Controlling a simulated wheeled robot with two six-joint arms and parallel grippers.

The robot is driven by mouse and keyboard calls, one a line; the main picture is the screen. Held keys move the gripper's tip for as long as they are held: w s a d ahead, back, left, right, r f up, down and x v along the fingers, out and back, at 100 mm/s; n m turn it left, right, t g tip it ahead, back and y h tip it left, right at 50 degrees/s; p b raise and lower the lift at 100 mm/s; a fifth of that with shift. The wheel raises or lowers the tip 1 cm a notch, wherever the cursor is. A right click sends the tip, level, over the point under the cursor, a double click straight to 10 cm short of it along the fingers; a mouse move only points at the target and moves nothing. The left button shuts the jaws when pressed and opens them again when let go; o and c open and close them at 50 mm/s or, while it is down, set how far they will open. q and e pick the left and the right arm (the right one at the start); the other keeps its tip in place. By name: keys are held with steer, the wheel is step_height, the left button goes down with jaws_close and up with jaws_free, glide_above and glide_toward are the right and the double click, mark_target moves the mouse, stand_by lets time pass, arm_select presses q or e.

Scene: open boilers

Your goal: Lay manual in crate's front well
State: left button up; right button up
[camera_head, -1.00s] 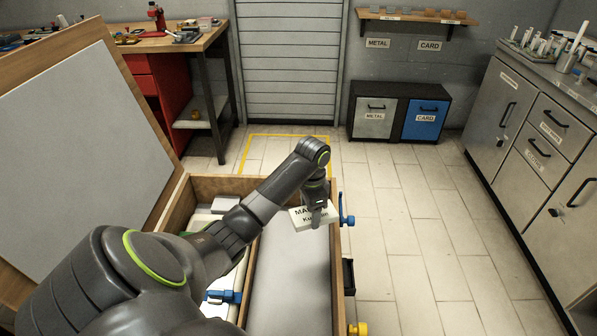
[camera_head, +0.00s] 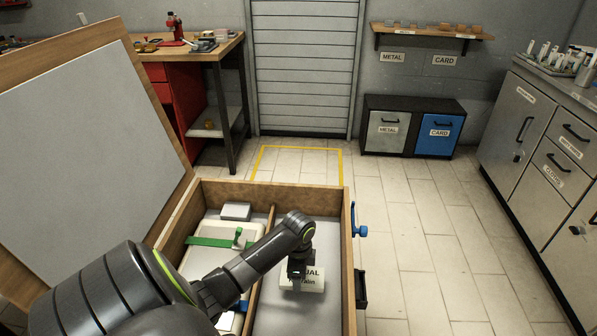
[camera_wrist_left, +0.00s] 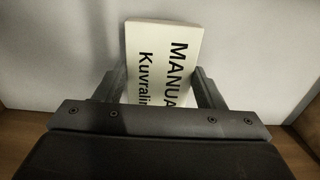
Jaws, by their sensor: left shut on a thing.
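The manual (camera_head: 303,281) is a small cream booklet with black lettering. It also shows between the fingers in the left wrist view (camera_wrist_left: 163,55). My left gripper (camera_head: 299,272) is shut on it and holds it inside the open wooden crate (camera_head: 349,245), over the right-hand well with a bare grey floor (camera_head: 275,316). I cannot tell whether the manual touches that floor. A wooden divider (camera_head: 262,262) separates this well from the left side. My arm hides part of the crate and of the manual. My right gripper is not in view.
The crate's lid (camera_head: 85,140) stands open at the left. The left side holds a pale item with a green strap (camera_head: 208,241) and a small grey-white block (camera_head: 236,211). A blue clamp (camera_head: 358,222) sticks out from the right wall. The floor to the right is clear.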

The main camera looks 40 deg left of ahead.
arm_select(q)
step_height(320, 180, down, 3)
steer(key=shift+r, duration=0.2)
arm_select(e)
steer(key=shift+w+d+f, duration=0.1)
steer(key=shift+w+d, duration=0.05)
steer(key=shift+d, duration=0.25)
arm_select(q)
steer(key=shift+f, duration=0.1)
steer(key=o, duration=1)
steer(key=shift+o, duration=0.2)
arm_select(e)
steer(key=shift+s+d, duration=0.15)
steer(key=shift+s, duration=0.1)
arm_select(q)
step_height(320, 180, up, 12)
steer(key=p, duration=0.1)
steer(key=shift+p, duration=0.3)
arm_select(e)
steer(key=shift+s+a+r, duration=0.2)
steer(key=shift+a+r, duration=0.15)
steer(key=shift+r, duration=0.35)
